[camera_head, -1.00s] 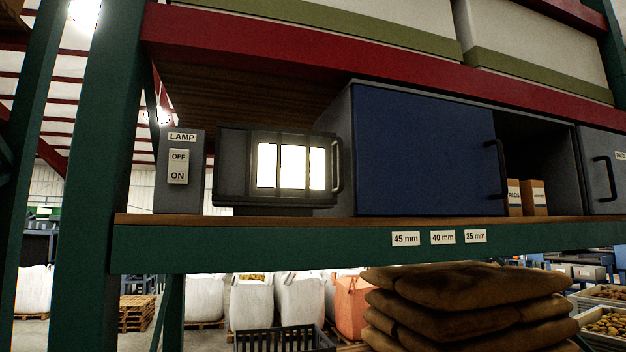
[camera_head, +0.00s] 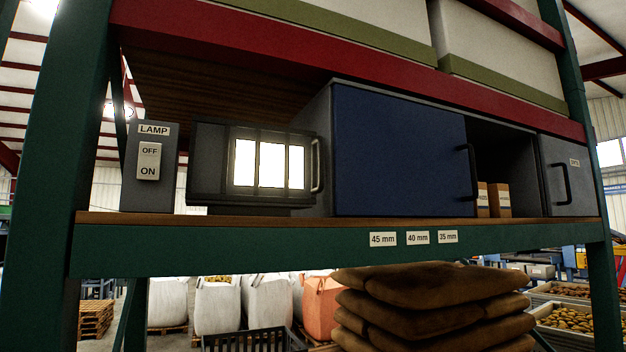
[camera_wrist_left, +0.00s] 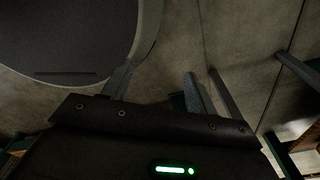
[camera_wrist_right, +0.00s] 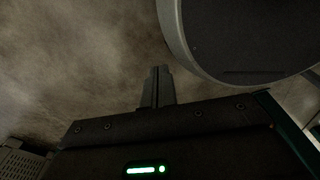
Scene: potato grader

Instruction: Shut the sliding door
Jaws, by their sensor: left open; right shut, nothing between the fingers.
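The blue sliding door (camera_head: 400,150) covers the left and middle part of a grey cabinet (camera_head: 318,150) on the shelf. Its dark handle (camera_head: 471,172) is near its right edge. Right of the door is a dark gap, with small cardboard boxes (camera_head: 499,200) inside it. Neither gripper shows in the head view. In the left wrist view my left gripper (camera_wrist_left: 157,82) is open with its fingers apart, above the floor. In the right wrist view my right gripper (camera_wrist_right: 157,72) is shut and empty, also above the floor.
A lamp switch box (camera_head: 149,165) and a lit lamp housing (camera_head: 255,163) stand left of the cabinet. A grey panel with a handle (camera_head: 568,175) is right of the gap. Labels mark the green shelf beam (camera_head: 220,245). Stacked brown sacks (camera_head: 430,305) are below.

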